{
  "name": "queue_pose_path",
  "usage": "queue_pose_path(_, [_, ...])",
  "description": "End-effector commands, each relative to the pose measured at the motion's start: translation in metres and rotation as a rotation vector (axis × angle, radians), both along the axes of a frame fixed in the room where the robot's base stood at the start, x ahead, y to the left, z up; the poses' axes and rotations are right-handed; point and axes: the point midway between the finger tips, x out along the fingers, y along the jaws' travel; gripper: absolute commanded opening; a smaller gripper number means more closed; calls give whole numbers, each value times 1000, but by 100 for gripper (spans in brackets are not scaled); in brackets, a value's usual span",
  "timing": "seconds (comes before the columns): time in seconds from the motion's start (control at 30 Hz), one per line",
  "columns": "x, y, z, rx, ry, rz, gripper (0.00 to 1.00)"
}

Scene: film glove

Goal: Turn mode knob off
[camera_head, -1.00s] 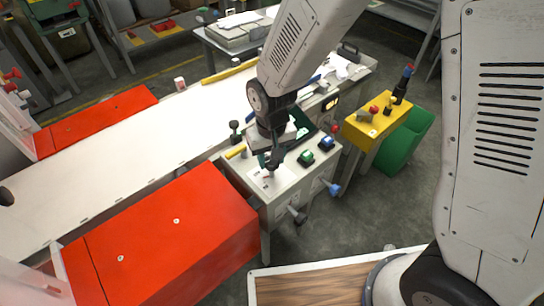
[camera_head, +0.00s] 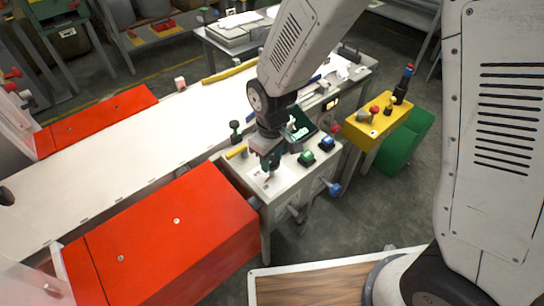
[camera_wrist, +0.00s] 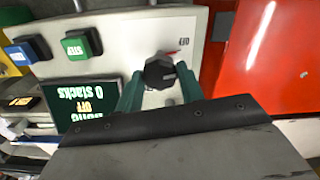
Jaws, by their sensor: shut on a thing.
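The mode knob (camera_wrist: 160,72) is a round black knob on the pale control panel (camera_wrist: 120,30). In the wrist view it sits between the two green fingers of my gripper (camera_wrist: 160,88), which is shut on it. A red mark and a small dark label show beside the knob. In the head view my gripper (camera_head: 270,166) points down at the near left part of the panel top, and the knob is mostly hidden there.
A green STEP button (camera_wrist: 78,46) and a blue button (camera_wrist: 26,50) stand on the panel. A red cover (camera_head: 160,240) lies left of the panel box, beside the long white table (camera_head: 90,175). A yellow box (camera_head: 380,122) with controls stands to the right.

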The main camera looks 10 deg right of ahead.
Motion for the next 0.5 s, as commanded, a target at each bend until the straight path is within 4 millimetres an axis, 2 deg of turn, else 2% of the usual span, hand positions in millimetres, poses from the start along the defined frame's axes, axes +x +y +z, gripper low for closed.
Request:
queue_pose_path(0.3, [1, 0, 1, 1, -4, 2, 15])
queue_pose_path(0.33, [1, 0, 1, 1, -4, 2, 43])
queue_pose_path(0.4, [1, 0, 1, 1, -3, 2, 59])
queue_pose_path(0.5, [1, 0, 1, 1, -2, 2, 59])
